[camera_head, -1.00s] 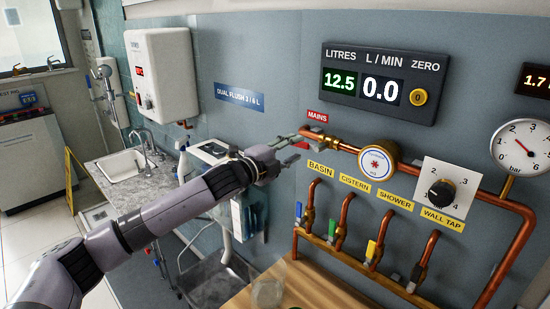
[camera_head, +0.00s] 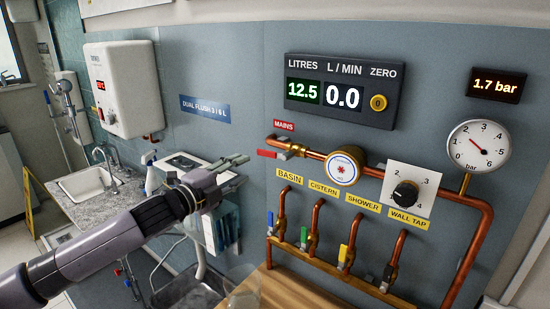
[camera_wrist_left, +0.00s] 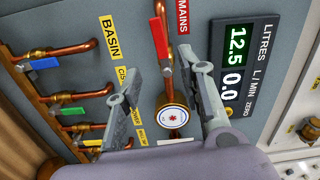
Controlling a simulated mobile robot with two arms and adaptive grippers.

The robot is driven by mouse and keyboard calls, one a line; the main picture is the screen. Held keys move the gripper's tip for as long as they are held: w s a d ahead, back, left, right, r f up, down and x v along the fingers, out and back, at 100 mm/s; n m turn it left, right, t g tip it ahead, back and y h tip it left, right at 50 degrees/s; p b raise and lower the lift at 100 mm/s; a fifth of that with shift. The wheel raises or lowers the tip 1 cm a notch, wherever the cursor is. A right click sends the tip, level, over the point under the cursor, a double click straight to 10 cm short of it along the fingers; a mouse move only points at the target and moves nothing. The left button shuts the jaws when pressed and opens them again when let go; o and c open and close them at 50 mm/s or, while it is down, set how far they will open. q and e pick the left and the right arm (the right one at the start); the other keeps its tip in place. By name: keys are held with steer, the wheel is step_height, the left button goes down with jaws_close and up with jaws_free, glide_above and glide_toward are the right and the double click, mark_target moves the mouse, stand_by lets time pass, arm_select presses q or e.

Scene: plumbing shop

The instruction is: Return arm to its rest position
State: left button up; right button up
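My left arm comes in from the lower left in the head view. Its gripper (camera_head: 235,168) is in the air, left of and a little below the red mains handle (camera_head: 267,153), apart from it. In the left wrist view the gripper's two fingers (camera_wrist_left: 160,80) stand wide apart with nothing held between them. The red mains handle (camera_wrist_left: 158,42) shows beyond and between the fingers there, with the round blue-rimmed meter (camera_wrist_left: 172,117) below it. My right gripper is in neither view.
Copper pipes with several coloured valve levers line the wall, including a blue one (camera_head: 270,222). A display panel (camera_head: 340,92) reads 12.5 litres and 0.0 L/min. A pressure gauge (camera_head: 479,145) hangs at right. A sink (camera_head: 92,183) and a wooden top (camera_head: 290,290) are near.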

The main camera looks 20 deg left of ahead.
arm_select(q)
steer(key=s+d+f+n+g+y, duration=0.1)
steer(key=s+d+f+n+g, duration=0.2)
steer(key=f, duration=0.5)
steer(key=s+d+f+n+y, duration=0.1)
steer(key=s+d+f+n, duration=0.3)
steer(key=f, duration=0.3)
steer(key=s+d+f+n+g+y, duration=0.1)
steer(key=s+d+f+n+g, duration=0.15)
steer(key=s+f, duration=0.4)
steer(key=s+a+f+n+g+y, duration=0.15)
steer(key=s+f+n+g, duration=0.45)
steer(key=s, duration=0.7)
steer(key=s+a+f+n+g+y, duration=0.15)
steer(key=s+f+n, duration=0.25)
steer(key=s+f, duration=0.65)
steer(key=s+d+f+g+b, duration=0.1)
steer(key=s+f+b, duration=0.15)
steer(key=f, duration=1.25)
steer(key=s+f+g+b, duration=0.1)
steer(key=f+b, duration=0.2)
steer(key=f, duration=1.2)
steer(key=s+a+f+m+g+b, duration=0.1)
steer(key=s+a+f+b, duration=0.2)
steer(key=s+f, duration=1.3)
step_height(320, 180, down, 2)
steer(key=shift+f, duration=0.25)
